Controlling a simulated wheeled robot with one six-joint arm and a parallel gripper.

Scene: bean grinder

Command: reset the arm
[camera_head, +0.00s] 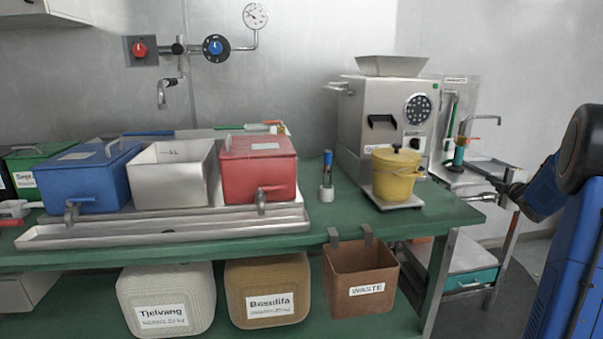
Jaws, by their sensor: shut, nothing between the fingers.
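My arm (548,190) is at the right edge of the head view, blue with a black joint, bent and pointing left. My gripper (502,188) is at its left end, dark and small in the view. It is shut and holds nothing. It is in front of the steel side stand, right of the green bench, apart from the yellow pot (396,174). The fingertips are hard to make out against the stand behind them.
The green bench (445,212) carries a steel grinder (350,130), blue bin (90,180), white bin (172,178) and red bin (258,178). A brown WASTE bin (358,275) hangs at its front edge. A steel sink stand (480,260) is at right.

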